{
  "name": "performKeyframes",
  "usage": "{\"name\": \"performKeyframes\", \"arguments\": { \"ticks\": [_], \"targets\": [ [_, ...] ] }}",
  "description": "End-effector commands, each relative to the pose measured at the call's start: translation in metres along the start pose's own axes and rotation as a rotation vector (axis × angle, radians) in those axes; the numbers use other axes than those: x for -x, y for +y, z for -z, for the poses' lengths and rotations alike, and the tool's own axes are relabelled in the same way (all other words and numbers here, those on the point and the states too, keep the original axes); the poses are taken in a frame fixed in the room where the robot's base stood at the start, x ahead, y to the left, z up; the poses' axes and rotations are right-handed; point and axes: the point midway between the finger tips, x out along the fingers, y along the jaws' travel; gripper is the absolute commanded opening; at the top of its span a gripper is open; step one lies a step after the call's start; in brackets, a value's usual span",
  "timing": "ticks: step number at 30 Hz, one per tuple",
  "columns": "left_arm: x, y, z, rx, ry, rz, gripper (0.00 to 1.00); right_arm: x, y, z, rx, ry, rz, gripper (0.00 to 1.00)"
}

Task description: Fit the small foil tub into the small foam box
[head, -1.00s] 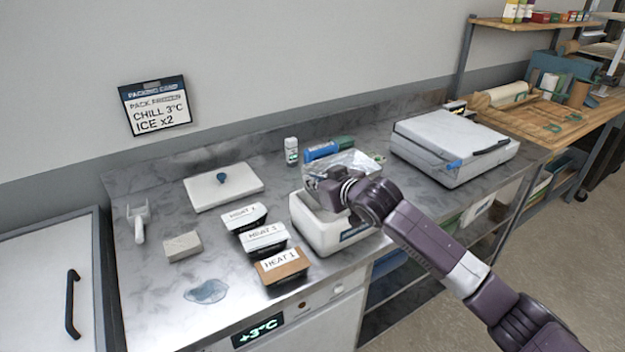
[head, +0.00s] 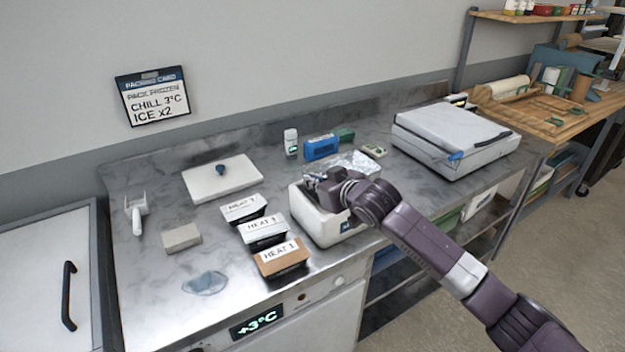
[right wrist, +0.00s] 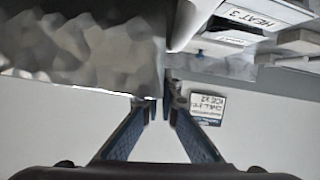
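The small foil tub (head: 355,162) is the crumpled silver shape at the top of the small foam box (head: 318,222), partly hidden behind my right gripper (head: 318,184). In the right wrist view the foil tub (right wrist: 80,50) fills the upper left, and its edge runs to between the fingertips of my right gripper (right wrist: 165,100). The fingers are nearly together on that edge. The foam box is white and open, with its front and left walls visible. Its inside is hidden, so I cannot tell how deep the tub sits. My left gripper is out of view.
Cartons marked HEAT (head: 280,258) stand left of the foam box. A white lid with a blue knob (head: 222,178) lies behind them. A blue pack (head: 321,147) and a white bottle (head: 291,144) stand behind the box. A large grey case (head: 455,140) is at right.

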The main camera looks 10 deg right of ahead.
Motion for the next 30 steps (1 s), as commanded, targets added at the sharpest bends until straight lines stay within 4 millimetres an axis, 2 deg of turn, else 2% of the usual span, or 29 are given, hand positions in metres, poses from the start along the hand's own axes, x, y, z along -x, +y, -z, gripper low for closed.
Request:
{"name": "performKeyframes", "arguments": {
  "ticks": [30],
  "targets": [
    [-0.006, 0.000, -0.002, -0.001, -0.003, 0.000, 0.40, -0.007, -0.002, -0.016, 0.000, 0.001, 0.000, 0.00]
  ]
}}
